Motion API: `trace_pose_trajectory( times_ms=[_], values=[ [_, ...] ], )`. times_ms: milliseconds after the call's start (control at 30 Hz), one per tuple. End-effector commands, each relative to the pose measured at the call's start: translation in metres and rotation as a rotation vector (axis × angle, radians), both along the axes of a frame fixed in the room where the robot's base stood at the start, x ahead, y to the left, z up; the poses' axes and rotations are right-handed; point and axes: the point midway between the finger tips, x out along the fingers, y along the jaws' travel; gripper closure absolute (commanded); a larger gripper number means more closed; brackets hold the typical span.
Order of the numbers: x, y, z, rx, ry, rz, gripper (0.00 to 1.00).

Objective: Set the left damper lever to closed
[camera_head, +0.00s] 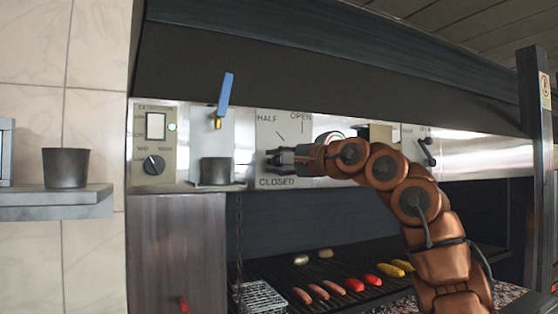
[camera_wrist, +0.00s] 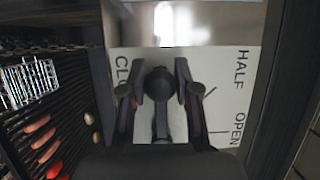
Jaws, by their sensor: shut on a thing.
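The left damper panel (camera_head: 282,122) is a pale plate marked HALF, OPEN and CLOSED. My gripper (camera_head: 276,158) is in front of its left part, just above the word CLOSED. In the wrist view, the left damper lever (camera_wrist: 159,84) has a dark round knob, and my gripper's fingers are shut on it from both sides. The lever points to the left in the head view, between the HALF and CLOSED marks. In the head view my gripper hides most of the lever, and in the wrist view it covers part of the word CLOSED.
A right damper lever (camera_head: 427,152) sits further right on the steel front. Left of the panel are a blue-handled tap (camera_head: 225,94), a dark cup (camera_head: 216,171) and a control knob (camera_head: 154,165). Below is a grill (camera_head: 330,262) with sausages and vegetables. A dark hood overhangs the front.

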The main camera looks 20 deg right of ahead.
Motion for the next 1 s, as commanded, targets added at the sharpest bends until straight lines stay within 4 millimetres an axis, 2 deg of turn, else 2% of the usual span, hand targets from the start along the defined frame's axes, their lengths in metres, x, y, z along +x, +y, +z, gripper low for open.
trace_pose_trajectory(
  times_ms=[267, 300, 533, 1000],
  values=[
    [0.0008, 0.0009, -0.0035, -0.003, 0.007, 0.002, 1.0],
    [0.0008, 0.001, -0.0036, -0.003, 0.007, 0.002, 0.67],
    [0.0006, 0.0007, -0.0027, -0.002, 0.006, 0.001, 0.43],
    [-0.0057, -0.0039, -0.001, -0.002, 0.003, 0.001, 0.43]
  ],
)
